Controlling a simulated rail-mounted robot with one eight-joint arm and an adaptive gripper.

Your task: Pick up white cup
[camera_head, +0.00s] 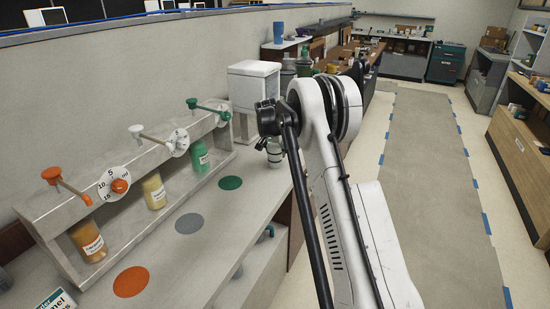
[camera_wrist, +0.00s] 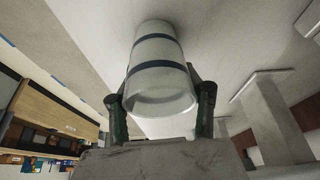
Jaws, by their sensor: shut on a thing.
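The white cup (camera_wrist: 157,55) has two dark blue bands and sits between the two fingers of my gripper (camera_wrist: 160,92) in the wrist view. The fingers press on its sides, so my gripper is shut on it. In the head view the small pale cup (camera_head: 274,155) shows just left of my arm, near the far end of the counter. My arm hides part of the area around it. I cannot tell whether the cup touches the counter.
The grey counter (camera_head: 190,260) carries orange, grey and green discs (camera_head: 231,183). A dispenser rack (camera_head: 120,190) with orange, white and green levers stands along the wall. A white box-shaped stand (camera_head: 253,85) is behind the cup. The floor aisle (camera_head: 430,180) at right is clear.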

